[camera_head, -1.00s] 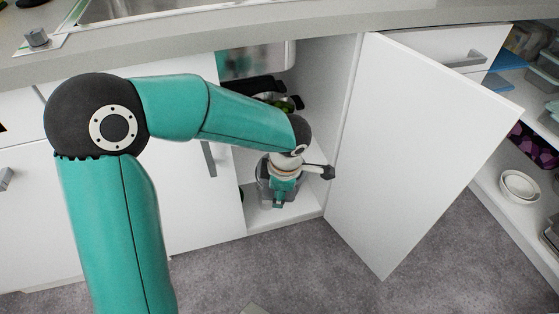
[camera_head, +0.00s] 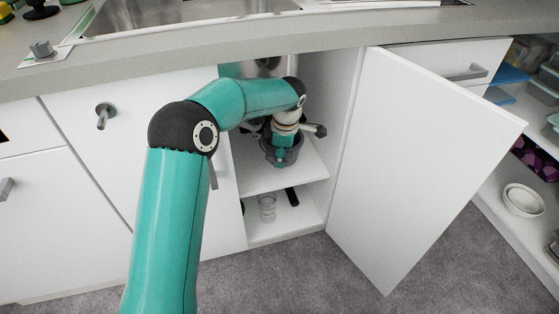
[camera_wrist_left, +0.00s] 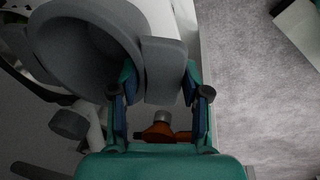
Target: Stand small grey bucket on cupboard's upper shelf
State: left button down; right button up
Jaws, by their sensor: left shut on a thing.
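The small grey bucket (camera_head: 294,154) is at the upper shelf level inside the open cupboard, in the head view. My left gripper (camera_head: 284,150) is shut on its rim, reaching in from the front. In the left wrist view the bucket (camera_wrist_left: 75,45) fills the upper left, and its rim piece sits between the two fingers of the left gripper (camera_wrist_left: 160,82). The cupboard's upper shelf (camera_head: 262,181) is a white board below the bucket. I cannot tell if the bucket touches it. My right gripper is out of view.
The white cupboard door (camera_head: 420,150) stands open at the right. A clear glass (camera_head: 267,208) and a black object (camera_head: 292,197) are on the lower shelf. Dark items partly show behind my gripper on the upper shelf. The grey worktop (camera_head: 300,32) runs above.

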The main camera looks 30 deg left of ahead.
pick_arm(q)
jog(key=shift+w+a, duration=0.15)
jog(key=shift+w, duration=0.1)
jog(key=shift+f+b, duration=0.9)
jog(key=shift+f, duration=0.8)
jog(key=shift+f, duration=0.1)
jog(key=shift+f+b, duration=0.3)
jog(key=shift+b, duration=0.05)
jog(key=c, duration=0.5)
grip_release()
jog(key=shift+s, duration=0.1)
jog(key=shift+c, duration=0.2)
jog(key=shift+r, duration=0.1)
